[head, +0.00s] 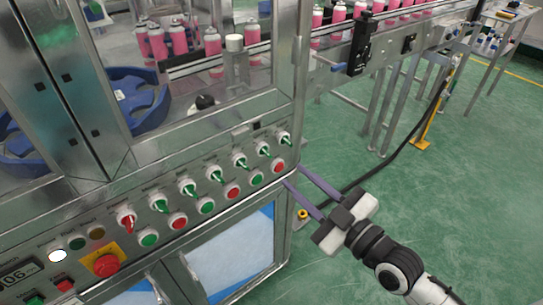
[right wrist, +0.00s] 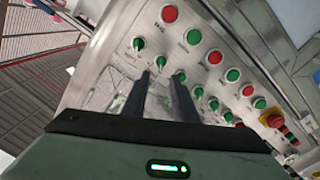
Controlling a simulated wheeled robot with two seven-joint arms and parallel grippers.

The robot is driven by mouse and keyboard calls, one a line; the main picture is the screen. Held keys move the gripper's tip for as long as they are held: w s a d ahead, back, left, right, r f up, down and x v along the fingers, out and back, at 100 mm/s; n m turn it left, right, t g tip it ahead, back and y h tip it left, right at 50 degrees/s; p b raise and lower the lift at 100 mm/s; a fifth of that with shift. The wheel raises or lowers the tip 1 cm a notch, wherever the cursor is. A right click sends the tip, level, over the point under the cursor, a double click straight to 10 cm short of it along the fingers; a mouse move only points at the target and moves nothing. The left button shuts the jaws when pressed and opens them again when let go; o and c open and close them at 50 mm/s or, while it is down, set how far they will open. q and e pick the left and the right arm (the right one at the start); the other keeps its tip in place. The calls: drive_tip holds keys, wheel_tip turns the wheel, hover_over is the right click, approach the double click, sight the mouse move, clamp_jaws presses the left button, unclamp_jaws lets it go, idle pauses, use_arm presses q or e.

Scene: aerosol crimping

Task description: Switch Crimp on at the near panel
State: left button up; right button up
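The near panel (head: 110,246) is a sloped steel face on the machine's front. Its upper row has several green selector switches (head: 216,174) and a red one (head: 127,218) at the left. The labels are too small to read, so I cannot tell which is Crimp. My right gripper (head: 293,176) is at the panel's right end, its fingers apart and empty. In the right wrist view its fingertips (right wrist: 160,76) point toward the switch row, with one green switch (right wrist: 161,62) seen just beyond the gap and another (right wrist: 182,75) by the right fingertip. Contact is not visible. My left gripper is out of view.
Red and green push buttons (head: 232,191) line the panel below the switches. A red emergency stop (head: 106,265) on yellow sits at lower left. A conveyor with pink cans (head: 338,13) runs behind. Green floor (head: 470,190) is open to the right.

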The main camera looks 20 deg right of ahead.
sight(269, 156)
drive_tip(key=x, duration=0.9)
drive_tip(key=shift+w+a+f, duration=0.1)
drive_tip(key=shift+w, duration=0.05)
clamp_jaws()
